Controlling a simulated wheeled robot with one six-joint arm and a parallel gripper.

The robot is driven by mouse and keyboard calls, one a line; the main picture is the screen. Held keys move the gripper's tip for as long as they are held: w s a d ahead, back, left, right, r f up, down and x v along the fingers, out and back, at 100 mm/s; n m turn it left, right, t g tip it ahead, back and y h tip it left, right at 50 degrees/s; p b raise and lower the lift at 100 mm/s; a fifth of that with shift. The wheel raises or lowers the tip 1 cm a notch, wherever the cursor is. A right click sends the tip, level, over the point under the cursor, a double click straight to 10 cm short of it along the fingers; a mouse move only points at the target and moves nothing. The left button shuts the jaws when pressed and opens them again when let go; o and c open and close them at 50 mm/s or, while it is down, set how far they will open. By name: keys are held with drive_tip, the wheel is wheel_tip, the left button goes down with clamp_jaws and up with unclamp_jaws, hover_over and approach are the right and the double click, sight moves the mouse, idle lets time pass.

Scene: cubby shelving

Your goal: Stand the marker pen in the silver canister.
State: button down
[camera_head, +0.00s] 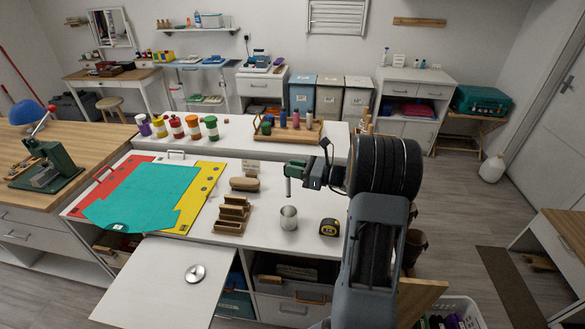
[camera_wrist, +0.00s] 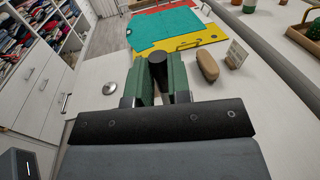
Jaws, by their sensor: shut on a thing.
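The silver canister (camera_head: 289,218) stands upright on the white worktop in the head view, its open mouth facing up. My gripper (camera_head: 293,169) has green fingers and is shut on the marker pen (camera_head: 288,187), which hangs roughly upright above the canister, apart from it. In the wrist view, the pen's dark round end (camera_wrist: 158,58) shows between the green fingers of my gripper (camera_wrist: 160,75). The canister is not visible in the wrist view, and the fingers hide part of the pen.
A tape measure (camera_head: 328,227) sits right of the canister. A wooden stepped holder (camera_head: 232,215) and a brown brush-like block (camera_head: 244,184) stand to its left. A teal sheet (camera_head: 140,197) covers the worktop's left. A round metal lid (camera_head: 195,273) lies on the lower front board.

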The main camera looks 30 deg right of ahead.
wheel_tip(320, 180, down, 12)
drive_tip(key=b, duration=0.8)
drive_tip(key=shift+r, duration=0.15)
idle(0.4)
drive_tip(key=c, duration=1)
unclamp_jaws()
drive_tip(key=b+v, duration=0.2)
drive_tip(key=v, duration=1.1)
drive_tip(key=shift+s+d, duration=0.25)
drive_tip(key=shift+d, duration=0.05)
